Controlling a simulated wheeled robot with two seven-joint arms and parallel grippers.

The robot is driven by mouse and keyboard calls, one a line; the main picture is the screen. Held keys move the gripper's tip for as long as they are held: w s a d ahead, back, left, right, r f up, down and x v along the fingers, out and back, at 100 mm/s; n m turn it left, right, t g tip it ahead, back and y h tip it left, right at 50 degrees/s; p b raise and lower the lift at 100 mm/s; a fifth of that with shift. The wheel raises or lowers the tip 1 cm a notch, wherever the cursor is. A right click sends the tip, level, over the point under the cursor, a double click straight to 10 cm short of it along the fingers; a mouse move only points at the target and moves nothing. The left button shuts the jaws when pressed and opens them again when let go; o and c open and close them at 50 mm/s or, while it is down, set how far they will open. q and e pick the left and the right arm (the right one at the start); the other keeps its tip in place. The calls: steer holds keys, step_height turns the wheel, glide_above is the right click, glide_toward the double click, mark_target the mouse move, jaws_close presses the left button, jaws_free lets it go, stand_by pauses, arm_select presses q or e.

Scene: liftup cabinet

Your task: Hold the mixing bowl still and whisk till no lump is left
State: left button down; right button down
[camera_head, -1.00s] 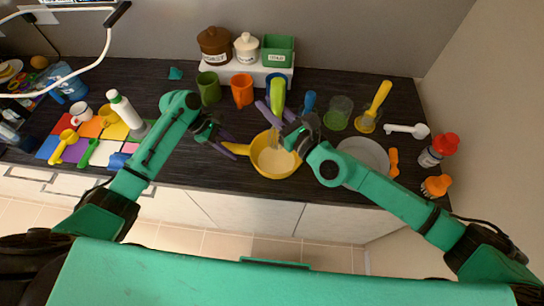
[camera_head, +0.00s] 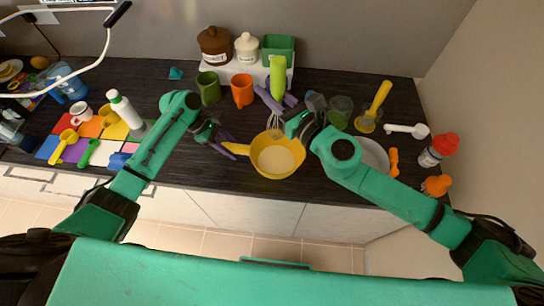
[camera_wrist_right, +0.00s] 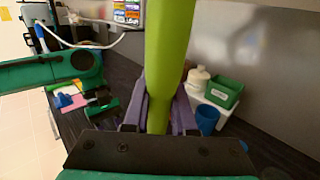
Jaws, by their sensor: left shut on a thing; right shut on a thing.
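The yellow mixing bowl (camera_head: 265,172) stands near the counter's front edge, with pale mixture (camera_head: 277,160) inside. The mixture looks even, but the view is too small to show lumps. My left gripper (camera_head: 233,150) is shut on the bowl's handle (camera_head: 238,148) at its left. My right gripper (camera_head: 277,101) is shut on the whisk's green handle (camera_head: 278,76), which also rises between the purple fingers in the right wrist view (camera_wrist_right: 168,70). The whisk's wires (camera_head: 273,123) show at the bowl's far rim, apparently above the mixture. Part of the whisk is hidden by the gripper.
Green (camera_head: 209,88) and orange (camera_head: 242,91) cups stand behind the bowl, before a white riser with jars. A grey plate (camera_head: 374,155) lies right of it, partly under my right arm.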

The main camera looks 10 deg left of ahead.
stand_by(0.7)
arm_select(q)
steer(key=shift+c, duration=2)
jaws_free()
steer(key=shift+v, duration=3.75)
steer(key=shift+w, duration=0.1)
steer(key=v, duration=1.2)
steer(key=shift+f, duration=0.1)
